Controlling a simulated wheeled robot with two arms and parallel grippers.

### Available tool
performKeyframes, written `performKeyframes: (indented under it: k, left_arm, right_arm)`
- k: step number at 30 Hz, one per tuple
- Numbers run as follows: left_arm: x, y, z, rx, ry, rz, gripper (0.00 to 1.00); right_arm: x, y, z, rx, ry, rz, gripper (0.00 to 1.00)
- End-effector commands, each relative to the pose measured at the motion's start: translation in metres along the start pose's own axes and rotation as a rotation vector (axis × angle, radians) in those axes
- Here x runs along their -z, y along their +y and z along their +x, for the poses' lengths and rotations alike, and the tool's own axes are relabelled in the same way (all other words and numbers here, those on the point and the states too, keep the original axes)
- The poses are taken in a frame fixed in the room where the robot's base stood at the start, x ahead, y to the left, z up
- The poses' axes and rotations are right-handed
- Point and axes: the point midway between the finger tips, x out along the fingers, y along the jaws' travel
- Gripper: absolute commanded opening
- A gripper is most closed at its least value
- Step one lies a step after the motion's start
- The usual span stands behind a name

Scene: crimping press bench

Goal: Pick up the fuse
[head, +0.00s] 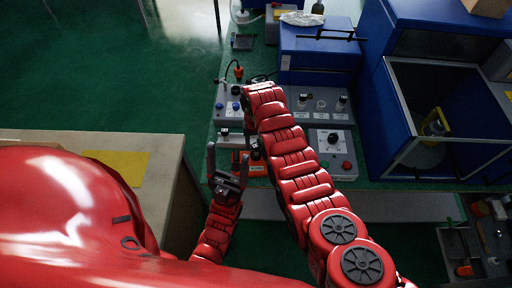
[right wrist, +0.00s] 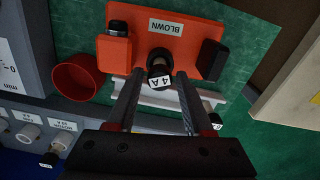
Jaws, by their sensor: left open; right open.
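In the right wrist view a dark fuse (right wrist: 158,63) with a white "4 A" label stands at the middle of an orange holder (right wrist: 205,22) marked "BLOWN". My right gripper (right wrist: 159,75) is open, with its fingertips on either side of the fuse's labelled end; I cannot tell whether they touch it.
A red round cup (right wrist: 76,78) and a grey panel with capped fuses (right wrist: 28,132) lie left of the holder. In the head view a grey control box (head: 333,150) and a blue open cabinet (head: 400,100) stand right of my right arm. A beige table (head: 165,150) is at left.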

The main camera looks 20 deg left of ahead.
Motion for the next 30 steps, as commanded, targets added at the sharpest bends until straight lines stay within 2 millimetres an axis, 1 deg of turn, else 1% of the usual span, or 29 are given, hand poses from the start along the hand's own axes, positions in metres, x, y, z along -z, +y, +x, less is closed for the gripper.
performKeyframes:
  k: [7, 17, 20, 24, 26, 30]
  left_arm:
    - [0.0, 0.0, 0.001, 0.0, -0.001, 0.0, 0.77]
    - [0.0, 0.0, 0.001, 0.0, -0.001, 0.0, 0.77]
    - [0.0, 0.0, 0.001, 0.0, -0.001, 0.0, 0.77]
    - [0.0, 0.0, 0.001, 0.0, 0.0, 0.0, 0.77]
    - [0.0, 0.0, 0.001, 0.0, -0.001, 0.0, 0.77]
    - [0.0, 0.0, 0.001, 0.0, 0.0, 0.0, 0.77]
  right_arm:
    - [-0.001, 0.0, 0.016, 0.0, -0.004, 0.0, 0.52]
    - [0.0, 0.0, 0.019, 0.0, 0.001, 0.0, 0.52]
    - [0.0, 0.0, 0.019, 0.0, 0.001, 0.001, 0.36]
    - [0.0, 0.0, 0.019, 0.0, 0.001, 0.001, 0.1]
    - [0.0, 0.0, 0.019, 0.0, 0.0, 0.001, 0.0]
    - [0.0, 0.0, 0.019, 0.0, 0.0, 0.001, 0.0]
